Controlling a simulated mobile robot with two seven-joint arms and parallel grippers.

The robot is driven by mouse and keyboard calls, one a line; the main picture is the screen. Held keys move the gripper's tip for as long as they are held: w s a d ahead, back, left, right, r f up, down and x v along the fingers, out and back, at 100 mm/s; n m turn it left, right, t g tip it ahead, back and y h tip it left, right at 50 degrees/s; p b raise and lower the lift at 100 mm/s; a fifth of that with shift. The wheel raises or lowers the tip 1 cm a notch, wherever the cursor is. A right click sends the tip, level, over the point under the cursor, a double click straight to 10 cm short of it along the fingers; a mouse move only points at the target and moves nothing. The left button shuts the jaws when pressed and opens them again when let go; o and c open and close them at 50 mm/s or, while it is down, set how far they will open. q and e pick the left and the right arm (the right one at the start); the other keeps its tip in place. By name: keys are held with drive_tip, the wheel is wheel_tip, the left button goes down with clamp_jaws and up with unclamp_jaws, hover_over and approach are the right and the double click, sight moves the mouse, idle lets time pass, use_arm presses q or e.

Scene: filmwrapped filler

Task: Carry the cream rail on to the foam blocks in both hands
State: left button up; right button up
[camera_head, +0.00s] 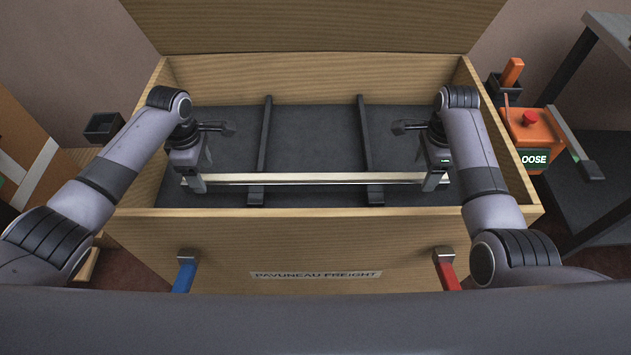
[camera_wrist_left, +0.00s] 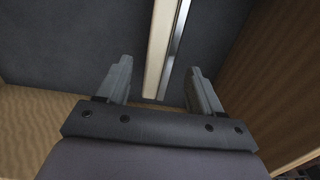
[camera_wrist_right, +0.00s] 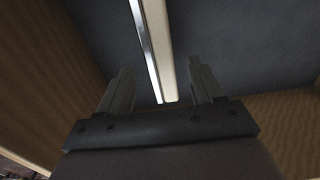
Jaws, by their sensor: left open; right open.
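The cream rail (camera_head: 315,178) lies crosswise inside the wooden crate, near its front wall, with a metallic strip along one side. My left gripper (camera_head: 197,178) is open at the rail's left end. In the left wrist view the rail (camera_wrist_left: 157,50) runs between its spread fingers, apart from both. My right gripper (camera_head: 435,178) is open at the right end. In the right wrist view the rail (camera_wrist_right: 158,45) also passes between the open fingers. No block is clearly recognisable as foam; dark pieces show beneath the rail, at left (camera_head: 256,196) and right (camera_head: 375,196).
The wooden crate (camera_head: 315,213) has walls around both grippers. Two dark bars, left (camera_head: 265,135) and right (camera_head: 364,135), run from its back towards the rail. An orange box (camera_head: 533,127) with a red button and a sign reading "OOSE" stands outside at right.

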sight(205, 178)
use_arm(q)
drive_tip(key=shift+f, duration=1.85)
use_arm(e)
drive_tip(key=shift+f, duration=1.85)
use_arm(q)
clamp_jaws()
use_arm(e)
clamp_jaws()
drive_tip(key=shift+r, duration=0.1)
